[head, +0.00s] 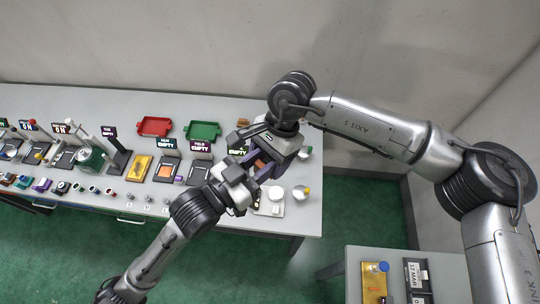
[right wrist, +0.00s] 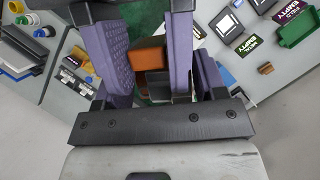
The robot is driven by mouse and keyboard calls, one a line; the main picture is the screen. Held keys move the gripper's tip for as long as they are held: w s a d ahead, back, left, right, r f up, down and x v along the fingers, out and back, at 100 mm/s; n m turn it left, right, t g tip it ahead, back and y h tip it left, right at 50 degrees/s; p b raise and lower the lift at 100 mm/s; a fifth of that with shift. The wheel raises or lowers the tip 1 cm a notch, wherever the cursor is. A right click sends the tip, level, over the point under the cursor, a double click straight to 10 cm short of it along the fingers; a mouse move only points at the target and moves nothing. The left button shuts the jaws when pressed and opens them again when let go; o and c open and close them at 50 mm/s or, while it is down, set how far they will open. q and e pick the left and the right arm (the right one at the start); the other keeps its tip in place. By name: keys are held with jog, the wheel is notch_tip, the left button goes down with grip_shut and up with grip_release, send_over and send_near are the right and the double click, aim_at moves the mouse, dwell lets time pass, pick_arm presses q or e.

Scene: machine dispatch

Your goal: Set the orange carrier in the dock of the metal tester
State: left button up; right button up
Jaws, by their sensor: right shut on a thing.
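The orange carrier (right wrist: 150,56) shows as an orange block between the purple fingers of my right gripper (right wrist: 152,45) in the right wrist view. In the head view the right gripper (head: 268,164) is shut on the carrier (head: 262,157) above the table. The metal tester's sign (right wrist: 257,50) reads METAL EMPTY in the right wrist view; in the head view its sign (head: 238,149) stands just left of the right gripper. My arms hide much of the tester and its dock. My left gripper (head: 240,188) is close to the right one; its fingertips are unclear.
A red tray (head: 154,127) and a green tray (head: 203,131) lie at the back. Several other testers stand to the left. A white bowl (head: 300,192) and a white device (head: 272,207) are at the right end. A second table (head: 432,262) stands at the lower right.

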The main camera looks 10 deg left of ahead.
aim_at(258, 168)
pick_arm(q)
jog(key=shift+o, duration=0.8)
jog(key=v, duration=0.6)
jog(key=shift+s+a+f, duration=0.1)
jog(key=shift+s+f, duration=0.1)
jog(key=shift+s, duration=0.05)
pick_arm(e)
jog(key=shift+w+r, duration=0.15)
jog(key=shift+w, duration=0.1)
jog(key=c, duration=0.3)
jog(key=shift+d, duration=0.1)
pick_arm(q)
jog(key=s+a+f+n+g+y, duration=0.3)
jog(key=s+a+f+g+y, duration=0.2)
jog(key=s+f, duration=0.4)
jog(key=s+a+f+n+g+y, duration=0.2)
jog(key=s+a+f+g+y, duration=0.3)
jog(key=s+f, duration=0.4)
notch_tip(258, 168, down, 6)
jog(key=shift+a+f+n+y, duration=0.3)
jog(key=shift+n+y, duration=0.1)
jog(key=shift+y, duration=0.2)
